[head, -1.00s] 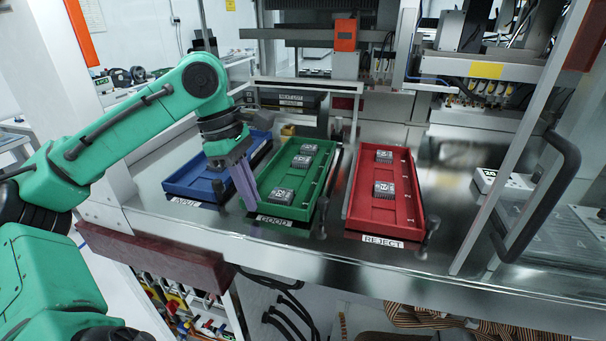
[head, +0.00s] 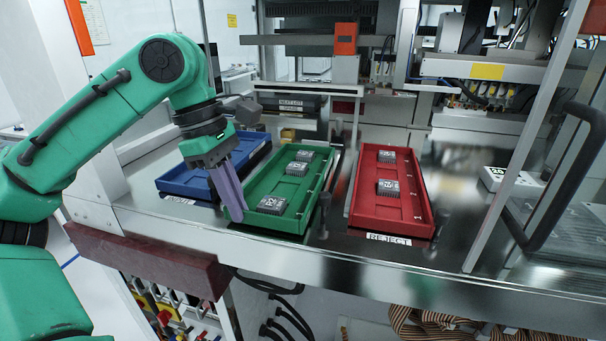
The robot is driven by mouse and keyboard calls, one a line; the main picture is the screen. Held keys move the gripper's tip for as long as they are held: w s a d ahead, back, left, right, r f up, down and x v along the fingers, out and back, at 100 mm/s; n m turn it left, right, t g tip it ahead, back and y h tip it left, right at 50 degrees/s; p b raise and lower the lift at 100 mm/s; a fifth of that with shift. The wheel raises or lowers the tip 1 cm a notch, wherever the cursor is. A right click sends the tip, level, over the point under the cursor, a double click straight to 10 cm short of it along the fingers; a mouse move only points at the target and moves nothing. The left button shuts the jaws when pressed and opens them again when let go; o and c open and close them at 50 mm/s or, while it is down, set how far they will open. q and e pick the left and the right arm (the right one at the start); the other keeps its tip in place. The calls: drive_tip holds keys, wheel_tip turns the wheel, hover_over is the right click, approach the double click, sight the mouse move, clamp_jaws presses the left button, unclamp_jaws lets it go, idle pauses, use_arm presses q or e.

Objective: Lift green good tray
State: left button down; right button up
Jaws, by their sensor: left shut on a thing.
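The green tray (head: 262,222) stands in the middle of the bench between a blue and a red tray, with dark chips (head: 272,204) in it. My left gripper (head: 235,214) comes down from the left, its long purple fingers shut on the tray's front left corner. The tray's front end covers its GOOD label and reaches out towards the bench's front edge. I cannot tell exactly how far its underside is off the bench. My right gripper is not in view.
The blue tray (head: 188,188) lies close on the left, partly behind my gripper. The red tray (head: 390,225) stands on the right above its REJECT label (head: 388,239). A short dark post (head: 324,218) stands between the green and red trays. A slanted frame bar and handle (head: 560,190) are at the right.

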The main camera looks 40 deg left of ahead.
use_arm(q)
drive_tip(key=shift+s+d, duration=0.1)
drive_tip(key=shift+s, duration=0.25)
drive_tip(key=shift+b, duration=0.3)
drive_tip(key=shift+s+d+f+b, duration=0.1)
drive_tip(key=shift+s+d+b, duration=0.05)
drive_tip(key=shift+s+b, duration=0.25)
drive_tip(key=s+b, duration=0.1)
drive_tip(key=s+d+b, duration=0.1)
drive_tip(key=s, duration=0.1)
drive_tip(key=s+d+b, duration=0.1)
drive_tip(key=s, duration=0.1)
drive_tip(key=shift+s+b, duration=0.2)
drive_tip(key=shift+b, duration=0.1)
idle(0.3)
